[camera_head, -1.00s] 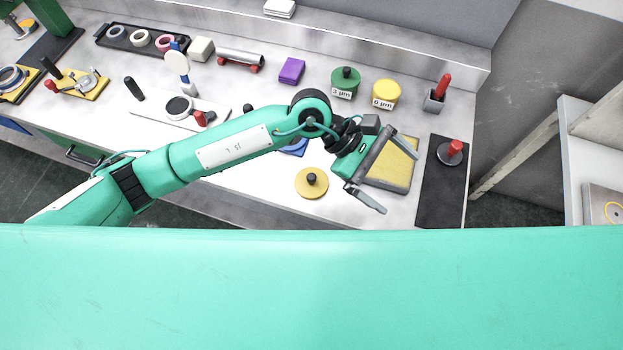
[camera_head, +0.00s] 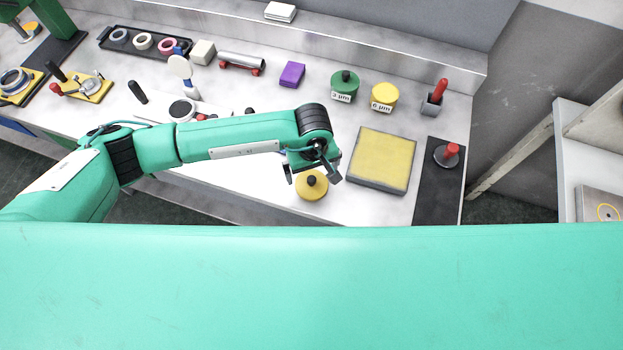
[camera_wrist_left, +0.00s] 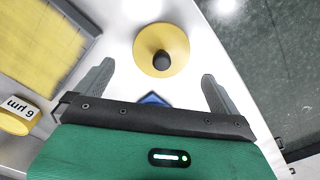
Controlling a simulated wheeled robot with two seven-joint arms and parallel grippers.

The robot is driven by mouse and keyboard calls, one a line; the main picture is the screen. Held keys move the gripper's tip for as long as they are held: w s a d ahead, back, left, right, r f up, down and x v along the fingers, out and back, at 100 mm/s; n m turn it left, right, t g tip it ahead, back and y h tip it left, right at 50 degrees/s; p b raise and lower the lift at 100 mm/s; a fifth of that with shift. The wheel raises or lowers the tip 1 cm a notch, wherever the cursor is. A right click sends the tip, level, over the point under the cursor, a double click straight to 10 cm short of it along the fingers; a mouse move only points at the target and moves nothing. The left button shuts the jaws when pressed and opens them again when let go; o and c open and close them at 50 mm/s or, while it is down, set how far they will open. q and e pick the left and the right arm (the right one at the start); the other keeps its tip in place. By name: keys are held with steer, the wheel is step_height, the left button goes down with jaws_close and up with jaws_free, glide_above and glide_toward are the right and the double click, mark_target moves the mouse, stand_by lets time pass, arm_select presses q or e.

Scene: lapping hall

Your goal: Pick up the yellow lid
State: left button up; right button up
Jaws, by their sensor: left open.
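The yellow lid (camera_head: 312,192) is a round disc with a black knob on top, lying on the white bench near its front edge. In the left wrist view the yellow lid (camera_wrist_left: 161,36) is ahead of the fingertips, between their lines and apart from them. My left gripper (camera_head: 314,178) is open and empty, above the lid, and covers part of it in the head view. Both its fingers show spread in the left wrist view (camera_wrist_left: 158,80). My right gripper is not in view.
A yellow pad in a grey tray (camera_head: 378,188) lies right of the lid. Behind stand a green-lidded jar (camera_head: 344,88) and a yellow-lidded jar (camera_head: 384,97). A black mat (camera_head: 428,200) with a red-handled tool (camera_head: 448,154) is further right. The bench's front edge is close.

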mark_target(311, 179)
arm_select(q)
steer(key=shift+f, duration=0.3)
steer(key=shift+f+p, duration=0.45)
steer(key=shift+p, duration=0.1)
step_height(311, 179, down, 3)
steer(key=shift+s+a+f+p, duration=0.1)
steer(key=shift+p, duration=0.8)
steer(key=shift+f, duration=0.6)
steer(key=c, duration=0.9)
steer(key=shift+r, duration=0.15)
